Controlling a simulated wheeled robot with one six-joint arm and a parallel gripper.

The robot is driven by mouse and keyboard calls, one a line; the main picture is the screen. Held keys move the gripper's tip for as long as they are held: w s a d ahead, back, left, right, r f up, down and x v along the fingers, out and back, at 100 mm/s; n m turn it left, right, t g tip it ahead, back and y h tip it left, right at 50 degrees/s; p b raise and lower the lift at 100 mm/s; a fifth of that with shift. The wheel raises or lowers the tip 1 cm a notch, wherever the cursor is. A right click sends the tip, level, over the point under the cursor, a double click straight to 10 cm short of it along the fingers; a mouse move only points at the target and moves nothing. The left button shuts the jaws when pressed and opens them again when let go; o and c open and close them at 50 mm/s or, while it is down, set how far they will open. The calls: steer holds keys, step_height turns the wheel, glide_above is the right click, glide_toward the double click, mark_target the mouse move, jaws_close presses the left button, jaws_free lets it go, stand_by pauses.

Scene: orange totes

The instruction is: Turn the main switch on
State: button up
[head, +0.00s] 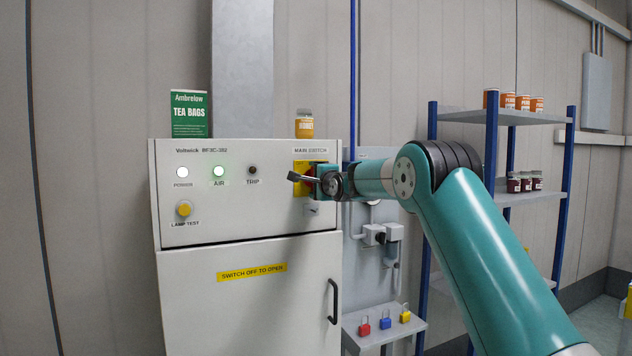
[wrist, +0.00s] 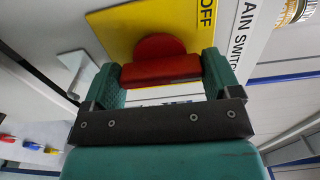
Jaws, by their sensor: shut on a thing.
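The main switch has a yellow plate (head: 299,166) at the upper right of the grey cabinet's front, under the words MAIN SWITCH. In the wrist view its red handle (wrist: 160,69) stands out from the yellow plate (wrist: 125,28). The word OFF shows at the plate's upper right there; any ON mark is hidden. The handle looks near upright on the panel, leaning somewhat toward OFF. My gripper (wrist: 161,71) is shut on the handle, one finger at each end of the red bar. In the head view my gripper (head: 312,182) covers most of the handle.
The grey cabinet (head: 245,290) has lit POWER and AIR lamps, a dark TRIP lamp and a yellow LAMP TEST knob (head: 184,209). A tea box (head: 189,115) and a jar (head: 304,126) stand on top. Coloured padlocks (head: 385,323) and a blue-post shelf (head: 505,115) are to the right.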

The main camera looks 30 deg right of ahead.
steer(key=o, duration=0.8)
steer(key=shift+s, duration=0.15)
steer(key=s+b, duration=0.2)
steer(key=s, duration=0.3)
steer(key=s+a+b, duration=0.1)
steer(key=s+b, duration=0.1)
steer(key=s, duration=0.4)
steer(key=s+a+b, duration=0.1)
steer(key=s+b, duration=0.2)
steer(key=s, duration=0.3)
steer(key=shift+a, duration=0.1)
